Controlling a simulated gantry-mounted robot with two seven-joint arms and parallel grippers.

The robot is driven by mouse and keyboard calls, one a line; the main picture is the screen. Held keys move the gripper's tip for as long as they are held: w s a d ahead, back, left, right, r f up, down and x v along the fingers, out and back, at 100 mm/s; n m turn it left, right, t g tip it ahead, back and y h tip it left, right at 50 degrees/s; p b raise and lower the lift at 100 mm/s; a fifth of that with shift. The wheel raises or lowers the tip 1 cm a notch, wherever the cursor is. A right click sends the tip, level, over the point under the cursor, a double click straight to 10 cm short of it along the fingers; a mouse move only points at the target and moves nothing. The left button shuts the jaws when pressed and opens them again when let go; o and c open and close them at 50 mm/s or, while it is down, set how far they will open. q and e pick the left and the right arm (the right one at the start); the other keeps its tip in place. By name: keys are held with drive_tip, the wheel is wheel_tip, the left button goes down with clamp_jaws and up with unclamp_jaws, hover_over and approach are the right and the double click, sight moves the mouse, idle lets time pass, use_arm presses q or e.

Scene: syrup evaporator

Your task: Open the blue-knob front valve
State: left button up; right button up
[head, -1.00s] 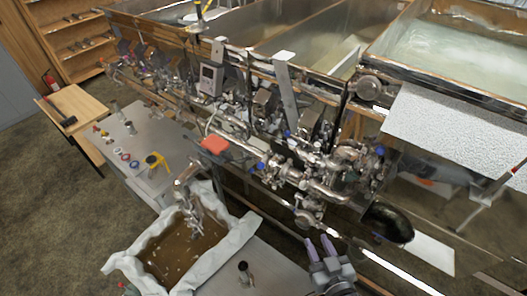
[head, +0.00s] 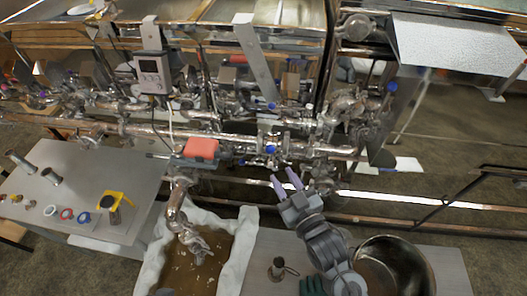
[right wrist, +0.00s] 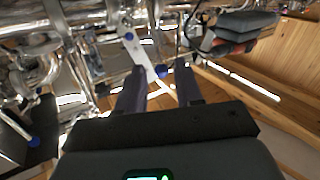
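Several blue knobs sit on the steel pipework. One blue knob (head: 271,150) is on the front pipe, just beyond my right gripper (head: 284,181). A blue knob (right wrist: 162,72) shows between and beyond the fingertips in the right wrist view. I cannot tell for certain that these are the same knob. My right gripper (right wrist: 158,82) is open and empty, with its two dark purple fingers apart and pointing at the pipes. Other blue knobs are higher up (head: 272,105) and to the right (head: 391,87). My left gripper is not in view.
A red-orange block (head: 201,148) rests by the pipe left of my gripper. A cloth-lined tub (head: 243,240) of brown liquid sits below a spout (head: 178,220). A steel pot (head: 423,265) stands lower right. A grey table (head: 60,195) with small items is left.

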sight(267, 149)
use_arm(q)
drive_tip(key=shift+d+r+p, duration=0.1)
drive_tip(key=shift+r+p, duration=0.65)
drive_tip(key=shift+p, duration=0.15)
use_arm(e)
drive_tip(key=x, duration=1.1)
drive_tip(key=shift+d+r, duration=0.2)
drive_tip(key=shift+r, duration=0.1)
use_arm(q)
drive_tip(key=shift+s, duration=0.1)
use_arm(e)
drive_tip(key=shift+c, duration=0.2)
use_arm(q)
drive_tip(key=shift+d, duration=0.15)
use_arm(e)
clamp_jaws()
